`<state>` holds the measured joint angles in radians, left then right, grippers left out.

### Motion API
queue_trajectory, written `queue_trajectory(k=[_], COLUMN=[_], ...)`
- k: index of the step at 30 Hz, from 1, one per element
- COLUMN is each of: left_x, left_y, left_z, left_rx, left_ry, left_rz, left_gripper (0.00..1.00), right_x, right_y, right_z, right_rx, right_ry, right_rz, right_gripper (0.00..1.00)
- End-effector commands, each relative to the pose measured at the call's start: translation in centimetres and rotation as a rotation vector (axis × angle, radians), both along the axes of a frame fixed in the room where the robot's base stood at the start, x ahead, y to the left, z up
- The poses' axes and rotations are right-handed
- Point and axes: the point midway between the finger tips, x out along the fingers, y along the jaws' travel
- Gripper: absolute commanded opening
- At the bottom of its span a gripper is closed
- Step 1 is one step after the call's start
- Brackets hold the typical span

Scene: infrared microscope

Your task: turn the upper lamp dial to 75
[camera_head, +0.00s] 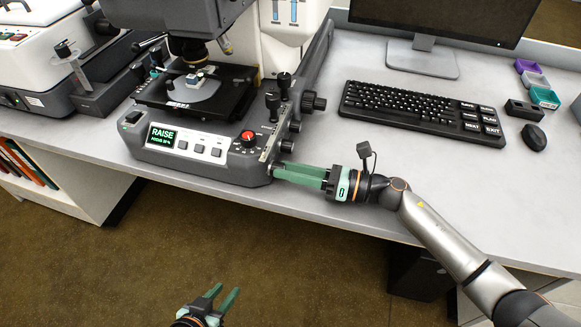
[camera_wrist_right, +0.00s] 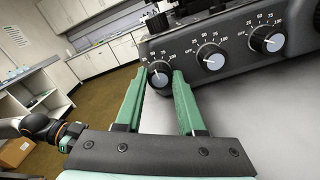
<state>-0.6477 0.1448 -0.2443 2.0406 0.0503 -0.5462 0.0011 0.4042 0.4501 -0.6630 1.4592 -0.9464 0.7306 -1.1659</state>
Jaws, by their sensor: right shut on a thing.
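Three black lamp dials with pale faces and printed scales from OFF to 100 sit in a row on the microscope's dark side. In the right wrist view they are a left dial (camera_wrist_right: 160,75), a middle dial (camera_wrist_right: 211,57) and a right dial (camera_wrist_right: 268,40). My right gripper (camera_head: 274,170) is shut on the left dial, one green finger on each side; it also shows in the right wrist view (camera_wrist_right: 162,76). I cannot read which dial is the upper lamp or where the held dial points. My left gripper (camera_head: 226,289) is open and empty, low over the floor.
Black knobs (camera_head: 284,84) rise near the held dial. A keyboard (camera_head: 420,108) lies to the right.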

Motion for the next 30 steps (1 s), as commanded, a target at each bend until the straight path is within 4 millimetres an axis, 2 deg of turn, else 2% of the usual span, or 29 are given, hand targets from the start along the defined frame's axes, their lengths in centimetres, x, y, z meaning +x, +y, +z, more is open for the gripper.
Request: queue_trajectory(k=[15, 30], left_x=[0.1, 0.6], left_y=[-0.3, -0.5], left_z=[1.0, 1.8], left_rx=[-0.001, -0.006], left_ry=[0.007, -0.006], left_rz=[-0.004, -0.005], left_gripper=[0.38, 0.38], right_x=[0.0, 0.0], right_y=[0.0, -0.1], right_z=[0.0, -0.2], right_rx=[0.125, 0.166], right_ry=[0.396, 0.521], right_rz=[0.001, 0.001], right_gripper=[0.00, 0.00])
